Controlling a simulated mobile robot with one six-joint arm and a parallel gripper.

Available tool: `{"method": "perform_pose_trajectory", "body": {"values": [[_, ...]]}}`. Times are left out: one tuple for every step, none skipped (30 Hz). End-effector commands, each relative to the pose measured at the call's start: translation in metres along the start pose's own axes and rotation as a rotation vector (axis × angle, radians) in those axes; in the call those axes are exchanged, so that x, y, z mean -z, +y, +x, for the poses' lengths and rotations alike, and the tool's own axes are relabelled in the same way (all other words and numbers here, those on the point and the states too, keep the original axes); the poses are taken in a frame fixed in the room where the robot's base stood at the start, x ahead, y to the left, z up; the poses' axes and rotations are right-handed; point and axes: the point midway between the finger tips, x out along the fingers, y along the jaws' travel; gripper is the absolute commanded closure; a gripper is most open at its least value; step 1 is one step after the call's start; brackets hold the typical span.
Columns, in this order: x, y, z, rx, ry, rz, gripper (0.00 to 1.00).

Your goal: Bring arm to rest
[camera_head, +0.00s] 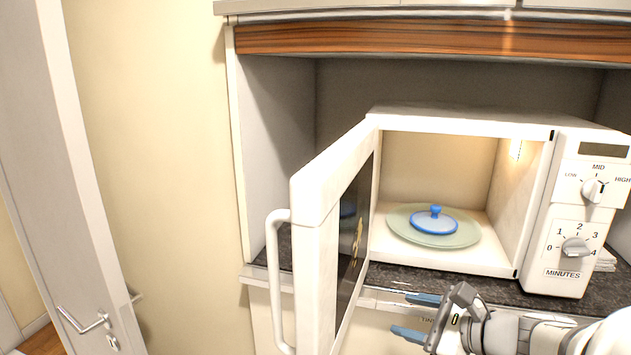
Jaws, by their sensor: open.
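My gripper (418,316) is at the lower right, in front of the counter and below the microwave opening. Its two blue fingers point left and stand apart, with nothing between them. My arm reaches in from the lower right corner. The white microwave (460,121) stands on the counter with its door (318,215) swung wide open toward me. Inside, a pale green plate (400,222) lies on the microwave floor, and a small blue-rimmed lid with a blue knob (434,219) lies on it. My gripper is apart from the plate and lid.
The open door with its white handle (279,270) juts out left of my gripper. The dark counter edge (395,279) is close behind the gripper. The microwave's control panel (578,220) is above my arm. A grey house door (70,200) stands at the far left.

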Motion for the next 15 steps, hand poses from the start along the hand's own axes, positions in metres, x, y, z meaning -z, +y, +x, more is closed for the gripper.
{"method": "perform_pose_trajectory", "body": {"values": [[-0.007,0.022,0.006,-0.094,0.021,-0.117,0.53],[-0.009,0.035,0.007,-0.152,0.037,-0.193,0.53],[-0.011,0.051,0.009,-0.23,0.059,-0.299,0.53],[-0.011,0.064,0.008,-0.289,0.073,-0.382,0.53],[-0.011,0.074,0.007,-0.346,0.088,-0.466,0.53],[-0.01,0.088,0.005,-0.419,0.107,-0.577,0.53],[-0.008,0.097,0.002,-0.473,0.119,-0.663,0.53],[-0.006,0.105,-0.001,-0.526,0.132,-0.75,0.53],[-0.004,0.113,-0.005,-0.592,0.148,-0.867,0.53],[-0.001,0.119,-0.009,-0.643,0.159,-0.955,0.53],[0.001,0.123,-0.013,-0.69,0.17,-1.045,0.53],[0.005,0.127,-0.018,-0.75,0.184,-1.161,0.53],[0.007,0.128,-0.022,-0.792,0.194,-1.245,0.53],[0.009,0.129,-0.026,-0.832,0.203,-1.327,0.53],[0.011,0.129,-0.031,-0.879,0.216,-1.429,0.53]]}}
